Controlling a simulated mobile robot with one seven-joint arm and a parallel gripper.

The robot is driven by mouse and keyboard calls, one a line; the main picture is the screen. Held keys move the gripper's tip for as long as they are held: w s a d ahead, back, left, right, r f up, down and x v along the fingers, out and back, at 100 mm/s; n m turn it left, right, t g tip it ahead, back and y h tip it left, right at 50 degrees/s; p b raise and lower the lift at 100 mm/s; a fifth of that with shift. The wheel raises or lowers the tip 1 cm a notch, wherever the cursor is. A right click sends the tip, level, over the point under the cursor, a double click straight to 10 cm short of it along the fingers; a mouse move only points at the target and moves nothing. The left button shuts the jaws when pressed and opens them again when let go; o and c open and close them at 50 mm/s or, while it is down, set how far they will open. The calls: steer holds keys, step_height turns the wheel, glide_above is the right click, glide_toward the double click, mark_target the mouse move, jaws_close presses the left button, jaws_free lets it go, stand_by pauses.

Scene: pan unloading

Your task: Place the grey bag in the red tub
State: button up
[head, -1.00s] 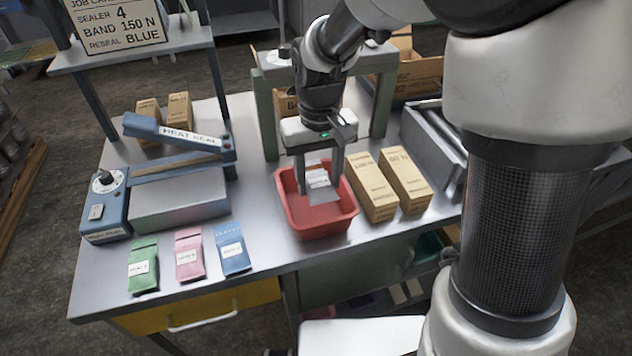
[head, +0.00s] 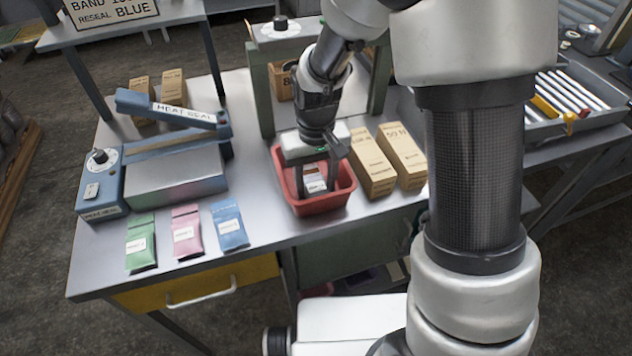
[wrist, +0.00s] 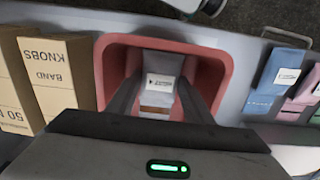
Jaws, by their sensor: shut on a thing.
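The red tub (head: 342,199) stands on the metal bench, left of two tan boxes. My gripper (head: 314,190) points down into the tub, its fingers below the rim. It is shut on the grey bag (head: 315,179), which has a white label and a brown band. In the wrist view the bag (wrist: 160,66) lies between my fingers, inside the outline of the red tub (wrist: 108,72). I cannot tell whether the bag touches the tub floor.
Green (head: 141,246), pink (head: 187,233) and blue (head: 229,227) bags lie at the front left. A heat sealer (head: 160,170) stands behind them. Two tan boxes (head: 386,160) are close on the tub's right. A green-legged stand (head: 262,95) rises behind the tub.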

steer(key=o, duration=1.1)
